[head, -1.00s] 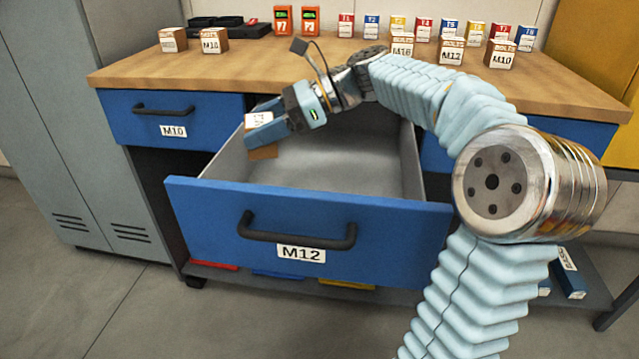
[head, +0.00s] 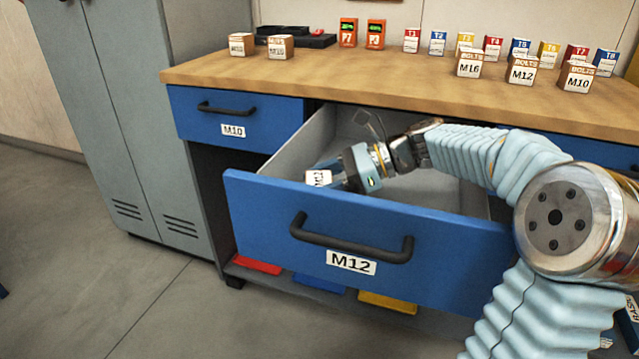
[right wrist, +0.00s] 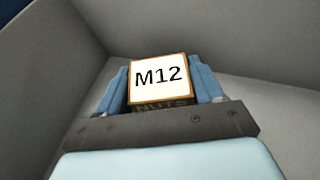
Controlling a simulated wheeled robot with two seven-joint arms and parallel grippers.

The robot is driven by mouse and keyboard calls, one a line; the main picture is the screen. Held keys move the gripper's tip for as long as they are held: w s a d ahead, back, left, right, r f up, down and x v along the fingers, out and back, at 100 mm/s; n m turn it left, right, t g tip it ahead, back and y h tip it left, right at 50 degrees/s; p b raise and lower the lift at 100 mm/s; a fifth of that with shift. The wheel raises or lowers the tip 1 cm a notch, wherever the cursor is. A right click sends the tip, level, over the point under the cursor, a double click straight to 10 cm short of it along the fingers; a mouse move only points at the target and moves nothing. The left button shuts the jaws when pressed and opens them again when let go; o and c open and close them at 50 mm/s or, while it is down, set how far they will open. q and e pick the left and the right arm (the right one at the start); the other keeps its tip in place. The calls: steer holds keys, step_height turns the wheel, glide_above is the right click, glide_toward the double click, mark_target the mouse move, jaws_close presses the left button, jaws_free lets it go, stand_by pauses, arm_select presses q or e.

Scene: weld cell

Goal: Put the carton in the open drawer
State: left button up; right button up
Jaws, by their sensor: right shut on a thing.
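The carton (head: 318,178) is a small brown box with a white label. In the right wrist view the carton (right wrist: 160,80) reads M12, with NUTS on the side below. My right gripper (head: 335,177) is shut on it, one blue finger on each side. It holds the carton inside the open drawer (head: 375,222), below the rim near the left wall. The drawer has a blue front labelled M12 and grey inner walls. Whether the carton touches the drawer floor cannot be told. My left gripper is not in view.
The wooden worktop (head: 370,88) overhangs the back of the drawer. Cartons labelled M16 (head: 468,65), M12 (head: 521,70) and M10 (head: 576,76) stand on it. A closed M10 drawer (head: 235,120) is at left, beside a grey locker (head: 130,110).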

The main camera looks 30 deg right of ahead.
mark_target(331, 178)
steer(key=o, duration=1.4)
steer(key=p+v, duration=0.2)
steer(key=v, duration=0.1)
steer(key=p+v, duration=0.3)
steer(key=shift+d+r, duration=0.1)
steer(key=shift+r, duration=0.35)
steer(key=shift+s+d, duration=0.2)
steer(key=shift+d, duration=0.15)
steer(key=shift+s+d, duration=0.1)
steer(key=shift+d, duration=0.05)
